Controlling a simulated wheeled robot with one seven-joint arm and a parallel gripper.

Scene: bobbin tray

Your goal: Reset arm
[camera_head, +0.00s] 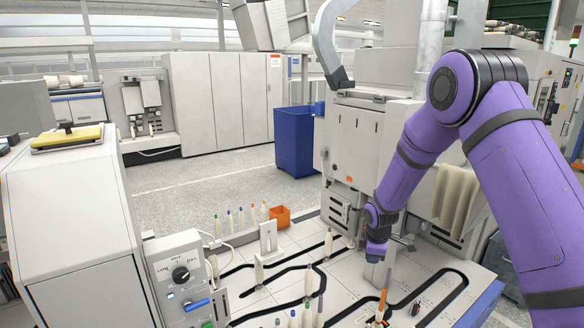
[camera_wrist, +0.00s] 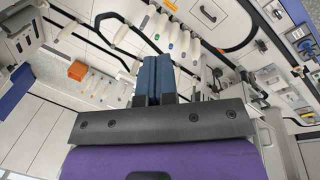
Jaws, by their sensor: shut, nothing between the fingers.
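My purple arm reaches in from the right in the head view. My gripper (camera_head: 377,252) hangs over the white work surface with black curved tracks (camera_head: 300,272). In the wrist view my gripper's blue fingers (camera_wrist: 154,80) are together with nothing between them. White bobbins with coloured tips (camera_wrist: 171,42) stand beyond the fingers in the wrist view. In the head view a row of bobbins (camera_head: 241,218) stands at the back of the surface, and several more (camera_head: 307,314) stand at the front edge. I cannot tell how far the fingertips are from the surface.
An orange box (camera_head: 280,216) sits at the back of the surface. A control box with a black knob (camera_head: 180,274) stands at the left. A tall orange-topped piece (camera_head: 382,303) stands just in front of my gripper. A blue bin (camera_head: 295,141) stands on the floor behind.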

